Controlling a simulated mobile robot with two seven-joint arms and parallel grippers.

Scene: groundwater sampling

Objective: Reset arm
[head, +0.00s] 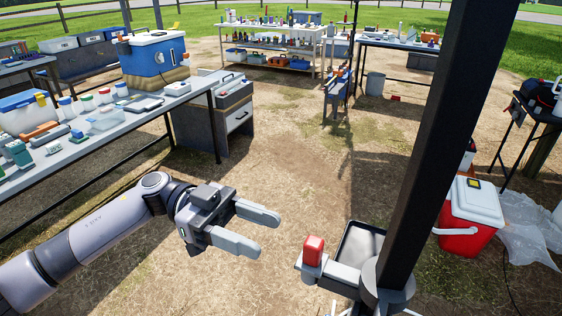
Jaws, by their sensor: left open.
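My left arm comes in from the lower left over bare ground. My left gripper (259,231) is open, its two fingers apart and pointing right, with nothing between them. It is clear of the table and touches nothing that I can see. My right gripper is not in view.
A long table (80,155) with bottles and boxes stands at left, a blue-white cooler (152,60) behind it. A grey drawer cabinet (225,118) stands beside it. A dark post (432,140) rises at right, near a red cooler (470,215). The middle ground is free.

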